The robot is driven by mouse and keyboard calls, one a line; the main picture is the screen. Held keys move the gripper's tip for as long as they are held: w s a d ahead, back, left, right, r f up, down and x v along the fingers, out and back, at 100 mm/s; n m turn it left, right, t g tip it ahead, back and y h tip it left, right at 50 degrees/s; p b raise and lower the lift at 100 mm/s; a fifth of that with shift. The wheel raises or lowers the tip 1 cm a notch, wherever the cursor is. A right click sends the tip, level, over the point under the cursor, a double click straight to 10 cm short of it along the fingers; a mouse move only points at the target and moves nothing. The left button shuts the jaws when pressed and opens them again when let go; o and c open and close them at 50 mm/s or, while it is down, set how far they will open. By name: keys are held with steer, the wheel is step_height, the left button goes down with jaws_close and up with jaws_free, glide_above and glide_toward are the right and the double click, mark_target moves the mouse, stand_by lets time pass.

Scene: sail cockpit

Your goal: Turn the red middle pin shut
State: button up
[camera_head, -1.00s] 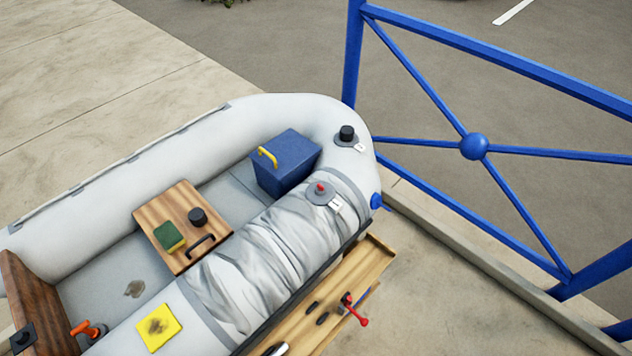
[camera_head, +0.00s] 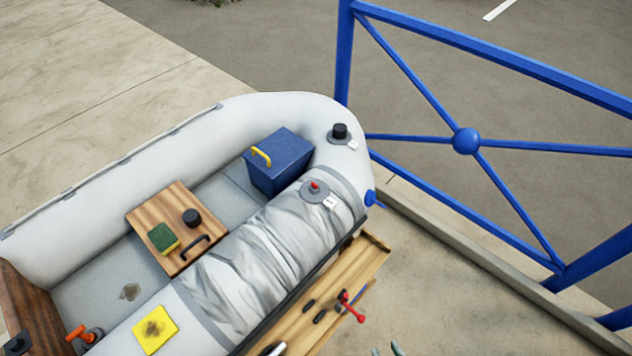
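The red middle pin (camera_head: 315,186) stands in a round grey valve plate (camera_head: 320,198) on top of the wrinkled, slack tube section (camera_head: 265,255) of the grey inflatable boat. A small white tag (camera_head: 331,203) lies on the plate's edge. I cannot tell from this distance how the pin is turned. Small greenish-grey tips, seemingly those of my gripper (camera_head: 386,351), show at the bottom edge, outside the boat and well below and right of the pin. Most of it is cut off, and its opening is unclear. Nothing touches the pin.
A black-capped valve (camera_head: 340,133) sits on the bow, near a blue box (camera_head: 278,162). A wooden tray (camera_head: 340,290) with a red-handled tool (camera_head: 350,305) lies beside the tube. A blue railing (camera_head: 466,141) stands at right. A yellow patch (camera_head: 154,330) lies on the near tube.

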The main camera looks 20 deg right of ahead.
steer(key=w+f+g, duration=0.1)
steer(key=w+f, duration=0.2)
steer(key=w, duration=0.3)
steer(key=w+f+n+g, duration=0.1)
steer(key=w+f, duration=0.2)
steer(key=w, duration=0.4)
steer(key=w+f+g, duration=0.1)
steer(key=w+f, duration=0.3)
steer(key=w, duration=0.2)
steer(key=shift+w+d+f+y, duration=0.1)
steer(key=shift+w+y, duration=0.3)
steer(key=w+r+n+g, duration=0.1)
steer(key=w+r, duration=0.1)
steer(key=w, duration=0.4)
steer(key=w+r+n+g, duration=0.1)
steer(key=w+r, duration=0.1)
steer(key=w, duration=0.5)
steer(key=w+d+r+g+y, duration=0.1)
steer(key=w+r+g, duration=0.1)
steer(key=w, duration=0.4)
steer(key=shift+w+r+n, duration=0.15)
steer(key=shift+r+n, duration=0.15)
steer(key=shift+n, duration=0.1)
steer(key=n+g, duration=0.2)
glide_toward(316, 185)
steer(key=shift+y, duration=0.3)
steer(key=x, duration=0.8)
steer(key=shift+w+d+f, duration=0.1)
steer(key=shift+w+f, duration=0.15)
steer(key=shift+w, duration=0.15)
